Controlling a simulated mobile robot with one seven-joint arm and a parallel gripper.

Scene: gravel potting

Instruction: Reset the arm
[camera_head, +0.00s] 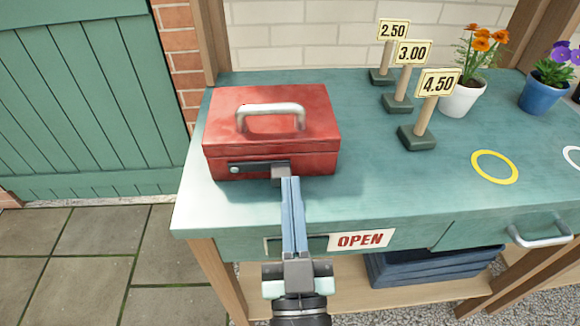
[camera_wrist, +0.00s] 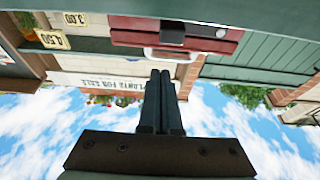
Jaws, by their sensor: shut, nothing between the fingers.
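My gripper (camera_head: 291,182) is shut and empty in the head view, in front of the red metal box (camera_head: 270,115). Its two long fingers lie side by side, tips toward the box's front latch (camera_head: 281,173). I cannot tell whether the tips touch the box. The box is closed, with a pale handle (camera_head: 271,110) on its lid, and stands at the left of the green table. In the wrist view, which is upside down, the shut fingers (camera_wrist: 161,75) point up toward the red box (camera_wrist: 185,38).
The green table (camera_head: 370,140) holds three price signs, one reading 4.50 (camera_head: 438,83), orange flowers in a white pot (camera_head: 462,98), purple flowers in a blue pot (camera_head: 541,95) and a yellow ring (camera_head: 495,167). An OPEN sign (camera_head: 361,240) and drawer handle (camera_head: 541,236) are on the front.

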